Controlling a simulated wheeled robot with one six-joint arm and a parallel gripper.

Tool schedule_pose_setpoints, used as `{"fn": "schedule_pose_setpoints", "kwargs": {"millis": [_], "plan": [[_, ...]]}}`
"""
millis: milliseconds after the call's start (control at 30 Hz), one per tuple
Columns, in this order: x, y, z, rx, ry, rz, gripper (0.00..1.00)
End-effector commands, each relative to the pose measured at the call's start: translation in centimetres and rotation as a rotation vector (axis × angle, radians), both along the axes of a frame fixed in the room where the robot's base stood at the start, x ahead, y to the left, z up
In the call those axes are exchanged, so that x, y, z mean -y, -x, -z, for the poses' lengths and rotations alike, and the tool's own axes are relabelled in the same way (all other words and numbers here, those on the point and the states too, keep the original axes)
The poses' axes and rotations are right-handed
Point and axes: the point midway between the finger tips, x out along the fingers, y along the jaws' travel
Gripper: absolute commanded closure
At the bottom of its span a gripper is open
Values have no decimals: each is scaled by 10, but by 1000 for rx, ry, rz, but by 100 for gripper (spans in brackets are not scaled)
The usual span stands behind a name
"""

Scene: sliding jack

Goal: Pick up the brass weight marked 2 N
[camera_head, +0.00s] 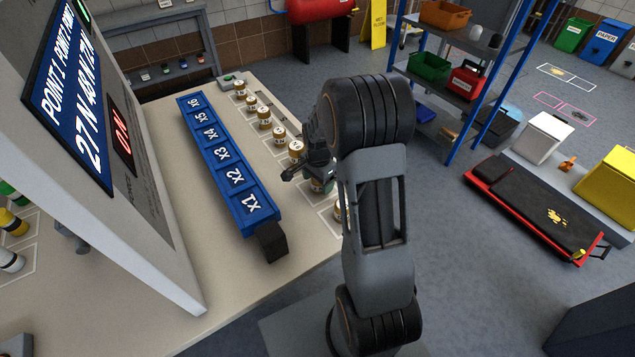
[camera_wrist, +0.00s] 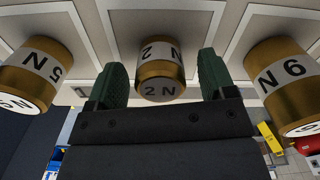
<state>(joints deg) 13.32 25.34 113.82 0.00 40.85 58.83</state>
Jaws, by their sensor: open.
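The brass weight marked 2 N (camera_wrist: 160,70) stands in the middle of the wrist view, with a white label band and a white marked end. My gripper (camera_wrist: 161,80) is open, with one green finger on each side of the weight. Gaps show between the fingers and the weight, and I see no contact. In the head view, my gripper (camera_head: 309,170) is low over the near part of the weight row. A weight (camera_head: 318,186) there is partly hidden by my gripper, and its marking is not readable.
A weight marked 5 N (camera_wrist: 40,68) stands left of my gripper and another (camera_wrist: 288,82), reading 6 or 9, stands right. Several more weights (camera_head: 265,118) line the bench. A blue rail marked X1 to X6 (camera_head: 237,178) lies left of them, before a display panel (camera_head: 70,95).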

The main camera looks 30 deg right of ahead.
Motion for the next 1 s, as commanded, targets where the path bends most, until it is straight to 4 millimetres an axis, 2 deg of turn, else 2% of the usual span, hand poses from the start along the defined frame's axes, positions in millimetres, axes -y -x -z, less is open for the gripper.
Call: {"fn": "schedule_pose_setpoints", "kwargs": {"millis": [300, 900, 1000], "plan": [[0, 0, 3, 0, 0, 0, 25], [0, 0, 3, 0, 0, 0, 83], [0, 0, 2, 1, 0, 0, 83]]}}
